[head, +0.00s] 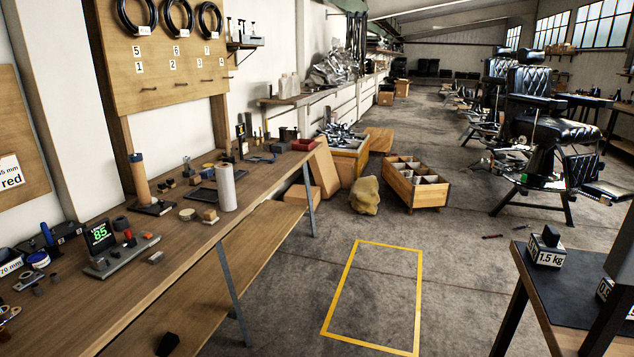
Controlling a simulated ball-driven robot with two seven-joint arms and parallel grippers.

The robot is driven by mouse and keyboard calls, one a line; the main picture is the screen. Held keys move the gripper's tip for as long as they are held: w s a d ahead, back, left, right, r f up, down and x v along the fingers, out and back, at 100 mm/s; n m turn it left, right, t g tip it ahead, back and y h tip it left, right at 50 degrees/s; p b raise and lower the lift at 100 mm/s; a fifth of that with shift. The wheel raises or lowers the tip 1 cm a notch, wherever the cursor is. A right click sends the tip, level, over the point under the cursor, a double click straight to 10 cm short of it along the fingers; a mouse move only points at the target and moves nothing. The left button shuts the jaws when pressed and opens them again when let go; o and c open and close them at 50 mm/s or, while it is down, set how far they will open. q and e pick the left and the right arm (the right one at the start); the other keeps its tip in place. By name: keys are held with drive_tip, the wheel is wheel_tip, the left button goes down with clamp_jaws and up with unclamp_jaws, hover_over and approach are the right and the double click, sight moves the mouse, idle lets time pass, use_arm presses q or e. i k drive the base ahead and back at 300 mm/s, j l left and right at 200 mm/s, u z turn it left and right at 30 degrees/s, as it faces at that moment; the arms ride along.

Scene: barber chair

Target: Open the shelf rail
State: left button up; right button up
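I cannot pick out a shelf rail with certainty. A long wooden workbench (150,235) runs along the left, with a lower wooden shelf (215,290) under it. Grey metal uprights stand at the shelf's front edge, a near one (234,289) and a far one (309,197). A small wall shelf (243,45) holding a few small items is fixed beside the pegboard. Whether any of these carries a rail that opens is too small to tell. Neither of my grippers shows in the head view.
A yellow floor outline (420,300) surrounds empty concrete. A wooden compartment crate (400,186), a tan sack (365,195) and cardboard boxes stand beyond it. A dark-topped table with a 1.5 kg weight (546,247) is at right. Black barber chairs (540,130) stand behind.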

sight(248, 38)
drive_tip(key=i, duration=2.3)
drive_tip(key=i+u, duration=0.25)
drive_tip(key=i, duration=0.2)
drive_tip(key=i+l+u, duration=0.25)
drive_tip(key=i, duration=0.25)
drive_tip(key=i+l+u, duration=0.15)
drive_tip(key=i+u, duration=0.15)
drive_tip(key=i, duration=0.15)
drive_tip(key=i+l+u, duration=0.25)
drive_tip(key=i+l, duration=0.5)
drive_tip(key=l+u, duration=0.05)
